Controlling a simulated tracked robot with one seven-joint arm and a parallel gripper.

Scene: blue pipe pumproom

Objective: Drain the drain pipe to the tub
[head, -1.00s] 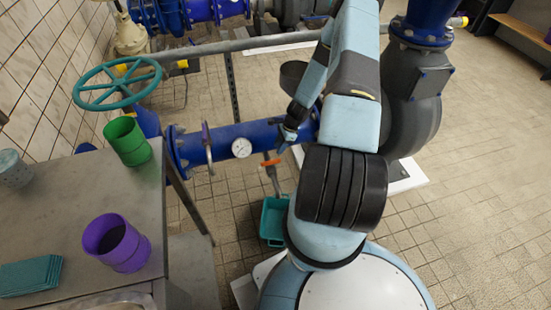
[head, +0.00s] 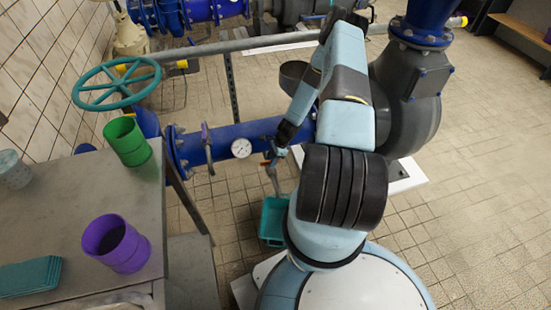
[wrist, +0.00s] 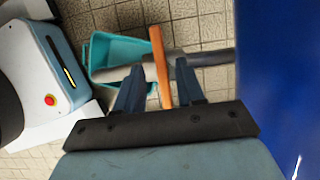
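The orange valve handle (wrist: 157,55) stands between the two fingers of my gripper (wrist: 160,70) in the wrist view. The fingers are open, with a gap visible on each side of the handle. In the head view my gripper (head: 271,155) is at the drain valve just below the blue pipe and hides most of the handle. The grey drain pipe (wrist: 212,58) runs behind the handle in the wrist view; it also shows in the head view (head: 275,185). The teal tub (head: 272,222) sits on the floor below the drain pipe; the wrist view shows it too (wrist: 103,48).
A blue pipe (head: 258,132) with a round gauge (head: 241,148) runs close by my gripper. A metal table (head: 65,215) on the left holds a green cup (head: 127,141) and a purple cup (head: 116,244). A green handwheel (head: 117,84) rises behind it. Floor is open at right.

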